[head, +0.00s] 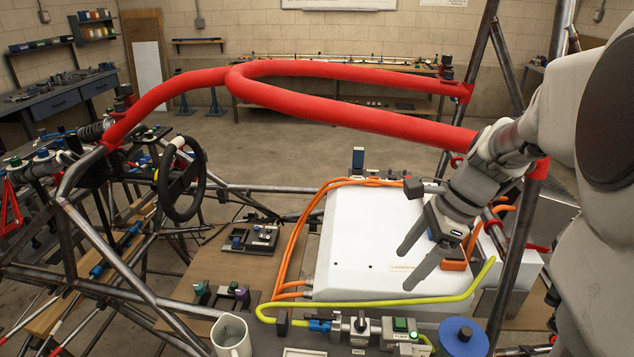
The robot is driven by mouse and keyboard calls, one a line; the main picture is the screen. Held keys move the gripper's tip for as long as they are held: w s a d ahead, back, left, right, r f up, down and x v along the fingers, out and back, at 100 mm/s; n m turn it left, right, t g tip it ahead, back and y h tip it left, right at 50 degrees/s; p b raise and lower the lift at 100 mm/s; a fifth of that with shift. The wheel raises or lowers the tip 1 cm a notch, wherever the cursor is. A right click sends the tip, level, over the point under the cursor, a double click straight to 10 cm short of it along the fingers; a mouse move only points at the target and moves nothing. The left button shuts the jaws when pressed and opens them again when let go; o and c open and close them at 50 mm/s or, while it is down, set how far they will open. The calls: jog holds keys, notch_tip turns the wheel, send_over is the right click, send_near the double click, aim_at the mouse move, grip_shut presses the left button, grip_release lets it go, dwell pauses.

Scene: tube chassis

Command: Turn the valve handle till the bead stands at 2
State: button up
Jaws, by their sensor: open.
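A small valve assembly (360,328) sits at the bottom centre of the head view, in line with a blue fitting (320,326). A pale metal part on top of it looks like its handle, but its angle is too small to read. I cannot make out the bead or the numbers. My gripper (411,267) is open and empty, with its two grey fingers pointing down and left. It appears above the white box, up and to the right of the valve in the picture, apart from it.
A yellow hose (400,304) curves behind the valve. A white mug (231,337) stands to its left and a blue disc (462,334) to its right. The white box (360,240) carries orange cables (291,250). Red padded tubes (340,112) and dark chassis tubes (510,265) surround the area.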

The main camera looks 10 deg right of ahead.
jog(key=b, duration=0.2)
send_near(362, 317)
jog(key=shift+m, duration=0.3)
jog(key=x, duration=0.8)
jog(key=shift+a+f, duration=0.1)
jog(key=shift+f, duration=0.2)
grip_shut()
